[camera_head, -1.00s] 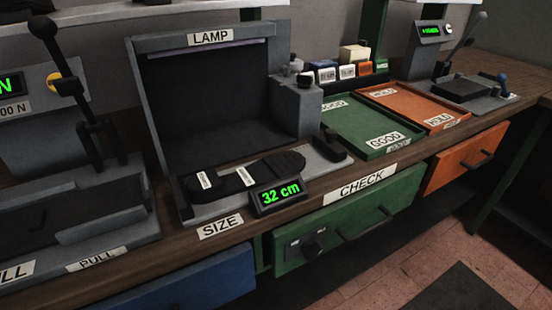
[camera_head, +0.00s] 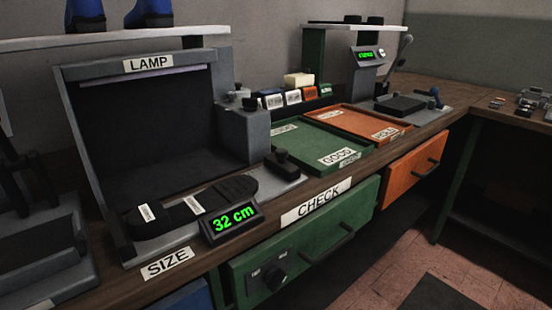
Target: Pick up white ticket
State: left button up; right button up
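No loose white ticket stands out clearly. I cannot tell whether either is the ticket. The black sole (camera_head: 235,188) lies flat in front of the booth's dark back, behind the display (camera_head: 230,221) reading 32 cm. Neither of my grippers is in view.
A green GOOD tray (camera_head: 310,146) and an orange tray (camera_head: 358,122) lie right of the lamp booth (camera_head: 150,65). Several small blocks stand behind them. A green CHECK drawer (camera_head: 310,235) and an orange drawer (camera_head: 412,170) are below. A side bench (camera_head: 490,112) holds small parts.

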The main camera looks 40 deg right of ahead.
aim_at(292, 98)
jog(key=l+z, duration=0.3)
jog(key=z, duration=0.15)
jog(key=l+z, duration=0.4)
jog(key=j, duration=0.1)
